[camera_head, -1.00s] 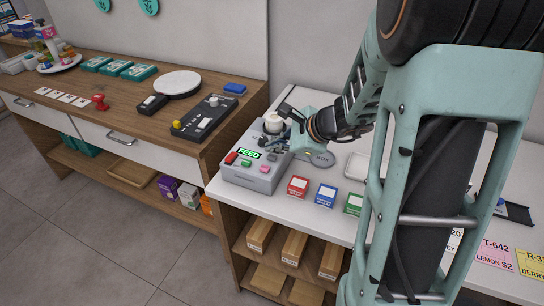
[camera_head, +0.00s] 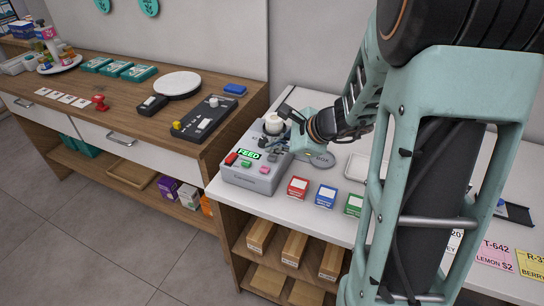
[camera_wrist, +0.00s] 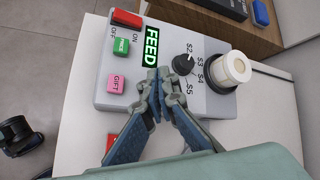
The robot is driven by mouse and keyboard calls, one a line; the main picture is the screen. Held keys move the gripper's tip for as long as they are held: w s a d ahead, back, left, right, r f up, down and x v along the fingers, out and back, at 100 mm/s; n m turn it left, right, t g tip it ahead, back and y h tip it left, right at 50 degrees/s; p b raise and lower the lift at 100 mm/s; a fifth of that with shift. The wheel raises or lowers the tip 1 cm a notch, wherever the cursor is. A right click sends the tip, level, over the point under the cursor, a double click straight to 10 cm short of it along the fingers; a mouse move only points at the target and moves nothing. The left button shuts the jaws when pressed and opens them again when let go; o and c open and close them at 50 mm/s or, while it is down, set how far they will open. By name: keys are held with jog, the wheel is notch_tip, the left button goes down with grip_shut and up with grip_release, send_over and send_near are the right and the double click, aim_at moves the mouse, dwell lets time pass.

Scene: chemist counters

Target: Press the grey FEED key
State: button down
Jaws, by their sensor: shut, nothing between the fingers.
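The grey label machine (camera_head: 252,178) stands on the white counter, and it also shows in the wrist view (camera_wrist: 112,97). Its lit green display (camera_wrist: 151,47) reads FEED. A green PRICE key (camera_wrist: 121,47) and a pink GIFT key (camera_wrist: 117,84) are on its top, along with a red ON/OFF switch (camera_wrist: 127,20) and a black dial (camera_wrist: 183,64). I cannot make out a separate grey FEED key; my fingers cover the panel between the display, the GIFT key and the dial. My gripper (camera_wrist: 158,77) is shut and empty, its tips low over that part; contact cannot be told.
A white roll (camera_wrist: 230,69) stands on the machine beside the dial. Red (camera_head: 297,187), blue (camera_head: 326,195) and green (camera_head: 353,204) boxes stand on the white counter in front of my arm. The wooden counter (camera_head: 150,126) with a black device (camera_head: 203,118) is to the left.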

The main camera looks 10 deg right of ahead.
aim_at(274, 158)
jog(key=shift+f, duration=0.15)
jog(key=shift+f+b, duration=0.3)
jog(key=shift+b, duration=0.25)
jog(key=shift+f+b, duration=0.45)
jog(key=shift+b, duration=0.05)
dwell(0.4)
jog(key=shift+r, duration=0.1)
jog(key=shift+r+p, duration=0.6)
jog(key=shift+r, duration=0.2)
notch_tip(274, 158, up, 5)
jog(key=p, duration=0.4)
dwell(0.8)
